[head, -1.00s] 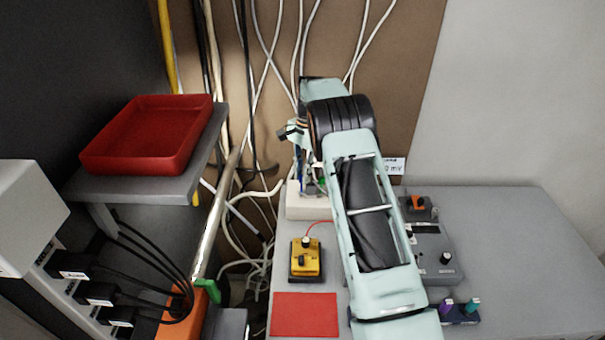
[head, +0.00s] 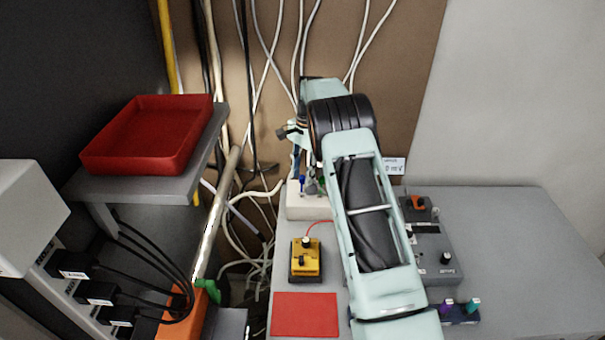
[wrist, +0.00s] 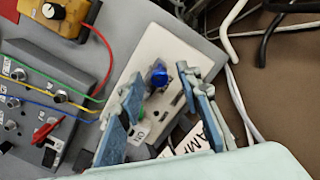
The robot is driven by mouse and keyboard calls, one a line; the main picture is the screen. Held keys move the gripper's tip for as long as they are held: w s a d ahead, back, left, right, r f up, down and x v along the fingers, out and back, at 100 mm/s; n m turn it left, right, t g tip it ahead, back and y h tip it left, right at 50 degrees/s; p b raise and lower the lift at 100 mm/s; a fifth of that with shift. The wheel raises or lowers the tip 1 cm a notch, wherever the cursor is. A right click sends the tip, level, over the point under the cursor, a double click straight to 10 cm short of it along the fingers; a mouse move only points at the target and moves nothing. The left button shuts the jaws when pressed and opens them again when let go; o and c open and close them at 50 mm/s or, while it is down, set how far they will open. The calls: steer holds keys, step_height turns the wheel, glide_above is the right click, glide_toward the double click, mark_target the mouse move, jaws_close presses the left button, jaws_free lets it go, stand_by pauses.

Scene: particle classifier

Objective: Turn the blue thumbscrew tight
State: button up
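The blue thumbscrew (wrist: 157,74) stands on a white block (wrist: 166,45) in the wrist view. My gripper (wrist: 159,76) has its two blue-grey fingers apart, one on each side of the thumbscrew in this picture. A gap shows between the thumbscrew and each finger, so I see no contact. How far the tips are above it is hard to tell. A green part (wrist: 142,111) shows between the fingers, lower down. In the head view the thumbscrew (head: 302,184) is a small blue spot on the white block (head: 305,208), and my arm covers much of that area.
A yellow box (head: 305,262) with a black knob and a red mat (head: 305,314) lie in front of the block. A grey panel (wrist: 45,95) with coloured wires is close beside it. Cables hang behind. The bench's right side (head: 530,240) is clear.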

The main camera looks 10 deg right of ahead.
step_height(320, 180, up, 12)
steer(key=d, duration=0.1)
steer(key=shift+w, duration=0.2)
stand_by(0.4)
